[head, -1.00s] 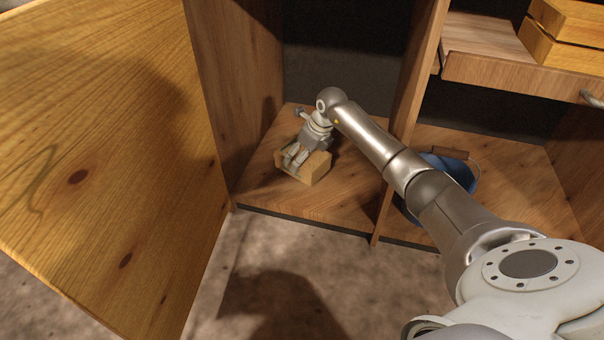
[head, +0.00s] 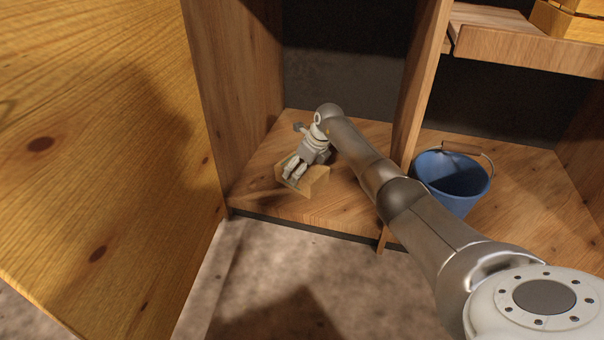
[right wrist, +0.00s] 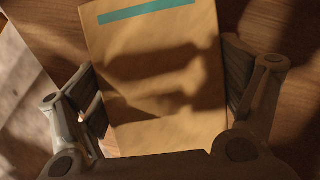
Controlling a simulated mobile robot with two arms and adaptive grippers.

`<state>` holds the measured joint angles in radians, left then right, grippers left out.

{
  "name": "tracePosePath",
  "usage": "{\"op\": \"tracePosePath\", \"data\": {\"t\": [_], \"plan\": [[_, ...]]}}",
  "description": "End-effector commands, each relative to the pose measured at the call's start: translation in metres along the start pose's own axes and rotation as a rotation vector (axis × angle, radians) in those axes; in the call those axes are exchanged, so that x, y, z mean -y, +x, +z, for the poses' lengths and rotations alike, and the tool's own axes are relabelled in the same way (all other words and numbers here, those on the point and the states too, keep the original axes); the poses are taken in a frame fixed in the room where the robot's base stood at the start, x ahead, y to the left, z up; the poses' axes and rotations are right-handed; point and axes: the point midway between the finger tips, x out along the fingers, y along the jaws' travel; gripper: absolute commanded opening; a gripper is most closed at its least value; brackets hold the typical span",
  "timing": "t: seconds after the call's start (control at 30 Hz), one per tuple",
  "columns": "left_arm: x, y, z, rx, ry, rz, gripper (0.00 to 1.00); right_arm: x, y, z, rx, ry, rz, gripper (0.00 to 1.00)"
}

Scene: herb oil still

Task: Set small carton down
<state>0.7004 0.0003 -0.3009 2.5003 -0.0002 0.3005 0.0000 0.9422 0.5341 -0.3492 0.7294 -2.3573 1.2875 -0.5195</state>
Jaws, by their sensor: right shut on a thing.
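The small carton (head: 313,184) is a tan box in the left compartment of the cabinet, at or just above the wooden floor board; I cannot tell whether it touches. My right gripper (head: 295,173) reaches in from the right and is shut on the carton. In the right wrist view the carton (right wrist: 155,85), with a teal stripe near its top edge, sits between the two fingers of my right gripper (right wrist: 160,95). My left gripper is not in view.
A blue bucket (head: 452,180) stands in the right compartment, past the divider (head: 414,95). A large wooden door panel (head: 90,160) fills the left side. The compartment floor (head: 262,194) has bare room around the carton. Wooden boxes (head: 570,20) sit on the upper shelf.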

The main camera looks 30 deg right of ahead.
Motion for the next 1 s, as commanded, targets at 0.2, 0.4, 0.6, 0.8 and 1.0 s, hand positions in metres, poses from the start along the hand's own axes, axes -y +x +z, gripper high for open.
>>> {"op": "tracePosePath", "data": {"t": [0.2,0.4,0.6,0.8,1.0], "plan": [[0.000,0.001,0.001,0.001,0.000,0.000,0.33,0.000,-0.002,0.002,0.003,-0.001,-0.001,0.56],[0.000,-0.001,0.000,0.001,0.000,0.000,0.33,0.000,0.002,0.000,0.001,-0.001,0.000,0.98],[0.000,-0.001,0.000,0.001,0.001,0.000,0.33,0.000,0.002,0.000,0.001,-0.001,0.000,1.00],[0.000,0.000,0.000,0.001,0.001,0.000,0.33,0.000,0.001,0.000,0.001,-0.001,0.000,1.00],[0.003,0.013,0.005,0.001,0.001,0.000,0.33,0.001,-0.013,0.003,0.001,-0.001,-0.001,1.00]]}}
